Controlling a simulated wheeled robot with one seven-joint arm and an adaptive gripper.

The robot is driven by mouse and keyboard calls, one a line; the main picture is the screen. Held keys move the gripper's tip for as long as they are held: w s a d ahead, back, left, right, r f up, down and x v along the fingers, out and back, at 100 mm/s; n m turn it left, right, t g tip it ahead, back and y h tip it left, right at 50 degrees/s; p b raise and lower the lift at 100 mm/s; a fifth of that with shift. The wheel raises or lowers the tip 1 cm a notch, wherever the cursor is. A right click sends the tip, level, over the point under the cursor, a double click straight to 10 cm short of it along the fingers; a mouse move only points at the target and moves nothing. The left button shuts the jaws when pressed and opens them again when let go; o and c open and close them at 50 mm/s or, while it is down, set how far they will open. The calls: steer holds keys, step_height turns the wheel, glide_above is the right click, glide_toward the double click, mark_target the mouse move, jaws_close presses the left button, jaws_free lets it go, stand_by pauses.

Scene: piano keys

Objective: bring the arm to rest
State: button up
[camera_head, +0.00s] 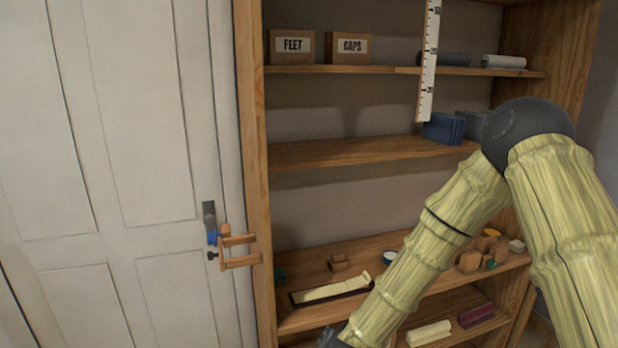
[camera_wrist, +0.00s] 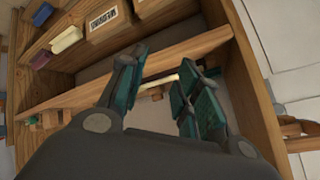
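My arm is bent at a dark elbow and shows in the head view with pale yellow-green links. It reaches down to the lower left, in front of the wooden shelf unit (camera_head: 330,155). Only a dark part of my wrist shows at the bottom edge there; the fingers are out of that view. In the wrist view, my gripper (camera_wrist: 163,68) has its two teal fingers apart. A shelf and a long cream piece (camera_wrist: 160,79) show behind the gap. I see nothing held between the fingers.
A white door (camera_head: 100,150) stands at left beside a wooden handle bracket (camera_head: 238,262). A long cream key-like piece (camera_head: 333,290) and small wooden blocks (camera_head: 470,262) lie on a lower shelf. Boxes marked FEET (camera_head: 292,46) and CAPS (camera_head: 349,47) stand above. A ruler (camera_head: 428,75) hangs in front.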

steer(key=s+d+f+n+g+b, duration=0.1)
steer(key=s+d+f+n+g, duration=0.2)
steer(key=s+f, duration=0.75)
steer(key=s+d+f+g+b, duration=0.1)
steer(key=s+d+f+g, duration=0.1)
steer(key=s+d+f, duration=0.65)
steer(key=s+d+f+g, duration=0.1)
steer(key=s+f, duration=0.1)
steer(key=s, duration=0.5)
steer(key=s+d+f+n+g+b, duration=0.1)
steer(key=s+d+f+g, duration=0.1)
steer(key=s, duration=0.5)
steer(key=s+d+f+n+g, duration=0.1)
steer(key=s+f, duration=0.2)
steer(key=s, duration=0.4)
steer(key=shift+s+d+f+h, duration=0.3)
steer(key=shift+s+d+h, duration=0.05)
steer(key=shift+d+h, duration=0.05)
steer(key=shift+s, duration=0.15)
